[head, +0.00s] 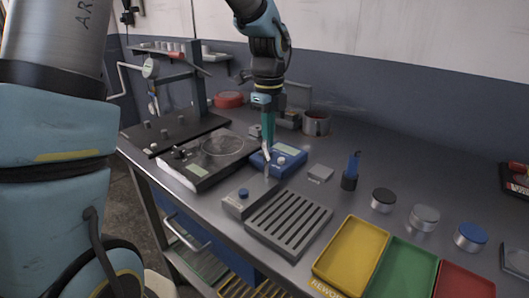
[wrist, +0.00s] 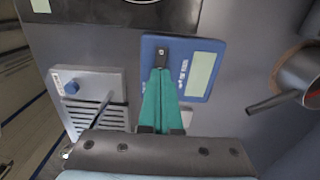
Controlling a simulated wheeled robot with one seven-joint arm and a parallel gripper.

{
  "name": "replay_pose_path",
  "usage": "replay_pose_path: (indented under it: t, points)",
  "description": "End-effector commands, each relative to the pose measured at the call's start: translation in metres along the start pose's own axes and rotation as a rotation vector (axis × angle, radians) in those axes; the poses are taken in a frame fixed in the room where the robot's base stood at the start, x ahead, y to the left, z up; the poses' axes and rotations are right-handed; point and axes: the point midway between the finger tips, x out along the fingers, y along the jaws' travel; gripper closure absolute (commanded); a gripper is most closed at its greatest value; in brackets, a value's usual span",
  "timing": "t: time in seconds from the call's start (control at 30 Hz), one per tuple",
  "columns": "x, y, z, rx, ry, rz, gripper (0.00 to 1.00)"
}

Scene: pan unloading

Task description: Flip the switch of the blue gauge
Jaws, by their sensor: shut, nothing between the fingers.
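The blue gauge (head: 291,159) is a small blue box with a pale display, lying on the grey bench in the middle of the head view. In the wrist view the blue gauge (wrist: 208,45) shows its greenish display on the right. A dark switch plate (wrist: 162,54) is on its left part, just beyond my fingertips. My gripper (head: 267,143) points down over the left part of the gauge, its teal fingers shut and empty. In the wrist view my gripper (wrist: 160,72) partly covers the gauge's face beside the switch. I cannot tell whether the tips touch it or how the switch is set.
A grey box with a blue knob (head: 236,201) and a slotted grey tray (head: 270,242) are in front of the gauge. A black-topped device (head: 192,178) is at its left. A metal cup (head: 317,126) stands behind. Yellow, green and red trays (head: 343,278) lie front right.

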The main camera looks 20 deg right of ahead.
Motion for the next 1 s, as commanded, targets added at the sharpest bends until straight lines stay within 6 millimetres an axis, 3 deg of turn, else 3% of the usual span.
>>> replay_pose_path:
  t: [1.0]
  points:
    - [0.0086, 0.0002, -0.0001, 0.0, 0.0, 0.001, 1.0]
